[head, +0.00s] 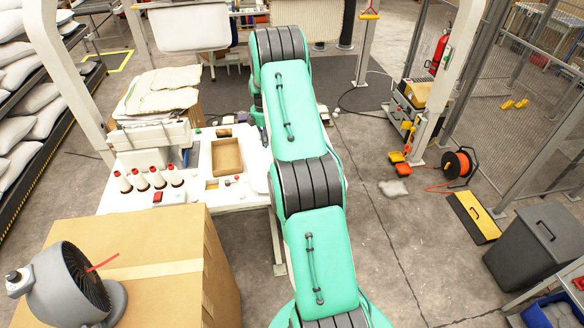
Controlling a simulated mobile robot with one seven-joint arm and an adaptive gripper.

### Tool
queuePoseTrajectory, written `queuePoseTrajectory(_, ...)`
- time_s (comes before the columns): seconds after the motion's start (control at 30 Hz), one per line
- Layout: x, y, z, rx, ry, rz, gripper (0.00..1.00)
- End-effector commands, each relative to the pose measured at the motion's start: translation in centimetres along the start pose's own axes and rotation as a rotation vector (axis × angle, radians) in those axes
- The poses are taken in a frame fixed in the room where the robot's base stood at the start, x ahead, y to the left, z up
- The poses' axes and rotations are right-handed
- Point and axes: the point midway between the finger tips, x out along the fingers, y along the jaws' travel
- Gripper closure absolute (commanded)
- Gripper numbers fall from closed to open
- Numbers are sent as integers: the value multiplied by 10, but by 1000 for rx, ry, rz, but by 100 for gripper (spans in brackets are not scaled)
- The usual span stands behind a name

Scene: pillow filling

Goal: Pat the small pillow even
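My green and black arm reaches up the middle of the view over the right end of the white worktable (243,198). A small part of its far end (259,116) shows at the arm's left edge; the fingertips are too small and too covered to read. I cannot pick out a small pillow for certain on the table; the arm hides part of that area. A stack of cream fabric pieces (162,88) lies at the table's back left, above a white machine (150,136). A flat grey-white piece (393,187) lies on the floor to the right.
Thread cones (157,178), a red block (157,197) and a brown tray (227,156) are on the table. A cardboard box (150,250) with a fan (72,285) stands front left. Pillow shelves (35,100) line the left. An orange cable reel (458,164) and grey bin (540,243) stand right.

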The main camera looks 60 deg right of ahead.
Motion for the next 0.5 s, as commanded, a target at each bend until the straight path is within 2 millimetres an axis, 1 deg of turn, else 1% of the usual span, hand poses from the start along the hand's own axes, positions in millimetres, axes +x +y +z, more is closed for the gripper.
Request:
queuePoseTrajectory(0.27,2,0,0,1,0,0,100)
queuePoseTrajectory(0.37,8,0,0,1,0,-1,100)
queuePoseTrajectory(0.5,22,-1,0,1,0,-1,100)
